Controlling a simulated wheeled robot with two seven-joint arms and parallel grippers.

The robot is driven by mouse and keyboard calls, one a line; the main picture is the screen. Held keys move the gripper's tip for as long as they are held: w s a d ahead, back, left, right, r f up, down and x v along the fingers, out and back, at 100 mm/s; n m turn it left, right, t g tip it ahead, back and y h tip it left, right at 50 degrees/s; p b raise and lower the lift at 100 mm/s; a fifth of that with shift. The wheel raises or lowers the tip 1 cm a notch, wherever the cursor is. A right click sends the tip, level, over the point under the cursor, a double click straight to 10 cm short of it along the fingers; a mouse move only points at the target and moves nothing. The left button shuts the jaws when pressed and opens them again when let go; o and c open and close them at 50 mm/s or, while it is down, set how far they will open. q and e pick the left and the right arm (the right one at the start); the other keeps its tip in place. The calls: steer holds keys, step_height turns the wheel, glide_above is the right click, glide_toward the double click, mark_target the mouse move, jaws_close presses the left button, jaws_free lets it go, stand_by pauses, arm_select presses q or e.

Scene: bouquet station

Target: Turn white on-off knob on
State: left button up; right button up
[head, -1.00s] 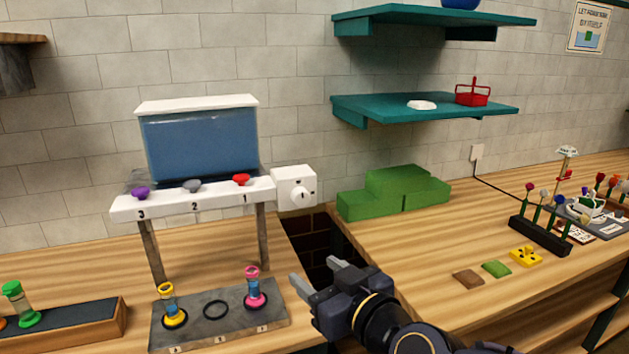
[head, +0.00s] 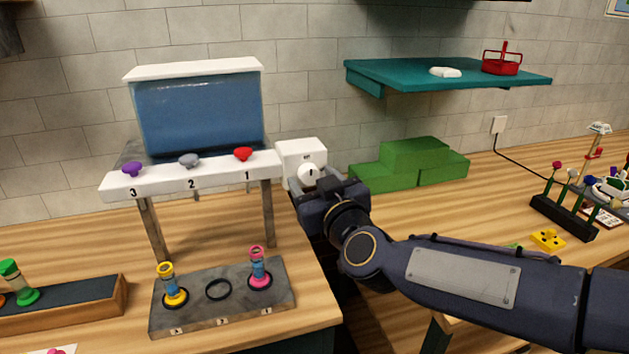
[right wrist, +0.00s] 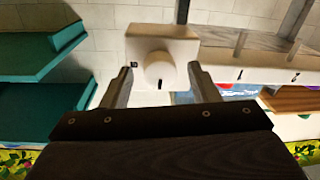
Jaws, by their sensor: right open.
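The white on-off knob (head: 308,174) sits on the front of a white box (head: 301,152) at the right end of the dispenser's white rail. My right gripper (head: 318,188) is right in front of the box and partly covers its lower part. In the right wrist view the open fingers (right wrist: 158,88) stand apart on either side of the round knob (right wrist: 160,69), with a visible gap to each side. A dark mark shows on the knob's lower edge there. Whether the fingers reach past the knob's face is hard to tell. My left gripper is not in view.
The rail carries purple (head: 132,169), grey (head: 189,160) and red (head: 243,153) knobs below a blue water tank (head: 198,115). A grey stand (head: 220,316) holds two vials below. Green blocks (head: 412,166) stand right of the box. A teal shelf (head: 450,74) hangs above.

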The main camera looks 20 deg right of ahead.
steer(key=shift+c, duration=0.3)
steer(key=c, duration=0.9)
steer(key=shift+f+m, duration=0.1)
steer(key=shift+m, duration=0.2)
steer(key=m+b, duration=0.2)
steer(key=shift+f+m, duration=0.1)
steer(key=shift+m, duration=0.3)
steer(key=m+b, duration=0.2)
steer(key=m, duration=0.3)
steer(key=shift+m+t+b, duration=0.3)
steer(key=shift+b, duration=0.1)
steer(key=m+b, duration=0.2)
steer(key=m, duration=0.2)
steer(key=shift+a+m, duration=0.1)
steer(key=shift+m, duration=0.2)
steer(key=shift+m+h+b, duration=0.6)
steer(key=shift+m+b, duration=0.3)
steer(key=shift+m, duration=1.6)
